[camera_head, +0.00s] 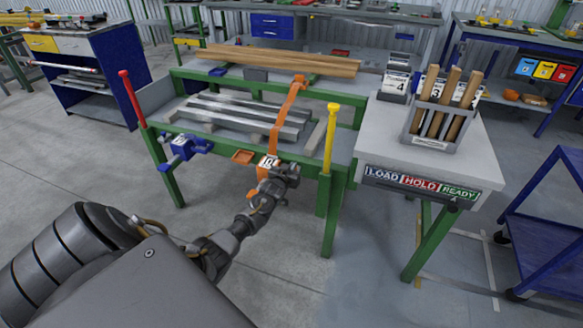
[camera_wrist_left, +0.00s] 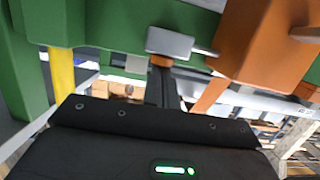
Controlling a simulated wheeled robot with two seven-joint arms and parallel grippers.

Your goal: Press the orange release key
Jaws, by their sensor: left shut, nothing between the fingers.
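An orange strap (camera_head: 284,110) runs over the metal bars to the front of the green-framed table. At its front end is an orange part with a white label (camera_head: 268,162). My left gripper (camera_head: 291,171) is at that front end, largely covering what lies behind it. In the left wrist view, the shut dark fingers (camera_wrist_left: 161,86) point at a small orange piece (camera_wrist_left: 160,61) below a grey plate. This piece may be the release key; I cannot tell whether the fingers touch it. A larger orange block (camera_wrist_left: 258,45) is to its right. My right gripper is not in view.
A yellow-capped post (camera_head: 330,140) stands right of the gripper, and a blue clamp-like part (camera_head: 186,148) is at the left. A grey side table (camera_head: 470,150) bears a rack and LOAD, HOLD, READY labels. The floor in front is clear.

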